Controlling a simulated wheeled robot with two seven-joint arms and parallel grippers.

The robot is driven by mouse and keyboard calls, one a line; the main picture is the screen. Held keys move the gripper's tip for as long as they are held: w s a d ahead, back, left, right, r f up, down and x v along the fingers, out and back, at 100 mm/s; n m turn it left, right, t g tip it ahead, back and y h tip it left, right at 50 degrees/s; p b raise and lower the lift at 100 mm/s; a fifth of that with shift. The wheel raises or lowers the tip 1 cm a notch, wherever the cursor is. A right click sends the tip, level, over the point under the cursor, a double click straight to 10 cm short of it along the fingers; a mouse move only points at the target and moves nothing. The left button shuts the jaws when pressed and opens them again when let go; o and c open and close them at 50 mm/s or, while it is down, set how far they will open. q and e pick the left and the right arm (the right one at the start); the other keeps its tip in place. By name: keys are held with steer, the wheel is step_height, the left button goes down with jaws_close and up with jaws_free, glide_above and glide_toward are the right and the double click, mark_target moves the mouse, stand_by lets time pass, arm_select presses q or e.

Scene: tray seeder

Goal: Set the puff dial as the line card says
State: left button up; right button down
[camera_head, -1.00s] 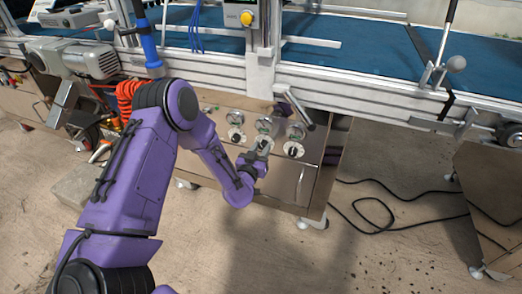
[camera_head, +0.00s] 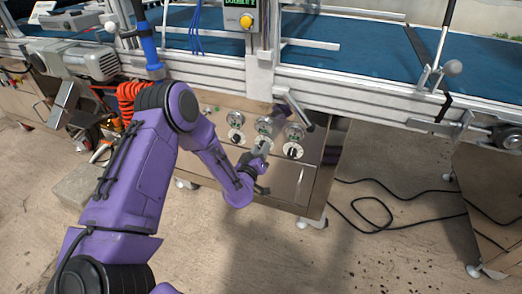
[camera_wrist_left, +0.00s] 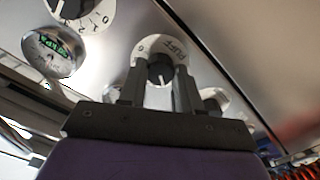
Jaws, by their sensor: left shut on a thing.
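The puff dial (camera_wrist_left: 146,48) is a round white plate with PUFF printed on it and a black knob (camera_wrist_left: 160,71) at its middle. In the left wrist view the knob's white mark points down in the picture, and most plate marks are hidden. My left gripper (camera_wrist_left: 161,92) is shut on the knob, one finger on each side. In the head view my left gripper (camera_head: 262,149) is at the middle dial of the cabinet front and covers most of it. My right gripper is not in view. I see no readable line card.
Another dial (camera_head: 293,151) stands to the right and one (camera_head: 236,136) to the left, with round gauges above. A display box (camera_head: 240,14) with cut-off green text and a yellow button is above. The blue belt (camera_head: 350,60) runs along the top. A black cable lies on the floor.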

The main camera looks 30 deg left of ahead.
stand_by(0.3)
arm_select(q)
steer(key=o, duration=1)
steer(key=shift+o, duration=0.2)
steer(key=p+v, duration=0.1)
steer(key=v, duration=0.9)
steer(key=shift+s, duration=0.3)
steer(key=shift+f, duration=0.1)
